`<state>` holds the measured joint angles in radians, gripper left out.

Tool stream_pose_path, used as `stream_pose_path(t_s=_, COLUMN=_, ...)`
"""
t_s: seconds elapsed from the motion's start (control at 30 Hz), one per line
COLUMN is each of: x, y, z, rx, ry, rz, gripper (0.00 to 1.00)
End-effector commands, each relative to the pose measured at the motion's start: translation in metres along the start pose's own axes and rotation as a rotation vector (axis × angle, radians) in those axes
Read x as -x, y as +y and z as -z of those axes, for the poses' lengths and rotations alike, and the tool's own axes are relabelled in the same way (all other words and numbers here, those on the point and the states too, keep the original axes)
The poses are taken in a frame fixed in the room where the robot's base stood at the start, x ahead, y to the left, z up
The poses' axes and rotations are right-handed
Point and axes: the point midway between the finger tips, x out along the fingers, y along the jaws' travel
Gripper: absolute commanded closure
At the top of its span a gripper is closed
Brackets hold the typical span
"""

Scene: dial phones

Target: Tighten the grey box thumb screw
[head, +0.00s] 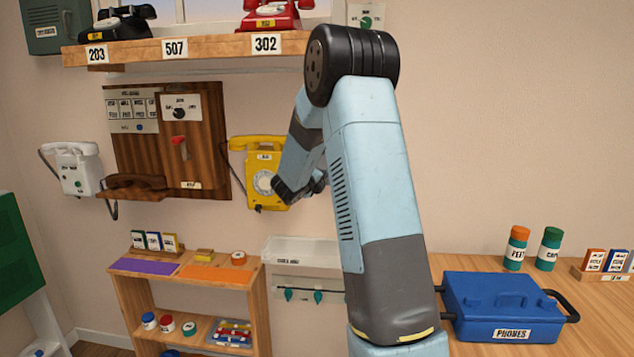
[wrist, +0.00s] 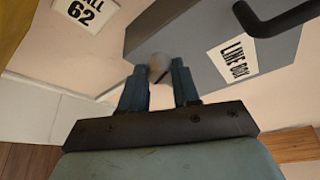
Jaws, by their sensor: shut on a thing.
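The grey box (wrist: 205,45), labelled "LINE BOX", fills the upper middle of the wrist view. Its thumb screw (wrist: 160,66) is a pale rounded knob with a dark slot, at the box's near edge. My gripper (wrist: 160,78) has a finger on either side of the knob and is shut on it. I cannot tell how far the screw is turned in. In the head view my arm reaches in front of the wall, with my gripper (head: 318,184) partly hidden beside the yellow phone (head: 266,172). The line box is not visible in the head view, probably behind my arm.
A black curved handle or cord (wrist: 285,20) stands close to the box in the wrist view. A "62" wall label (wrist: 87,12) is at left. A blue "PHONES" case (head: 505,305) sits on the right-hand table. A low shelf unit (head: 190,285) stands below the phones.

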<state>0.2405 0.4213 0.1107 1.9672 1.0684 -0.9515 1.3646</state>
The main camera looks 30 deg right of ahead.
Motion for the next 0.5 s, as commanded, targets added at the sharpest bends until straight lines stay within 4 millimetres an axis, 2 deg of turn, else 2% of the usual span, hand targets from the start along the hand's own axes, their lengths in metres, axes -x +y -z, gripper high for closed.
stream_pose_path(t_s=0.2, x=-0.0004, y=0.0031, z=0.0032, rx=-0.129, ry=0.006, rz=-0.063, gripper=1.0)
stream_pose_path(t_s=0.5, x=-0.0003, y=0.003, z=0.0036, rx=-0.229, ry=0.006, rz=-0.105, gripper=1.0)
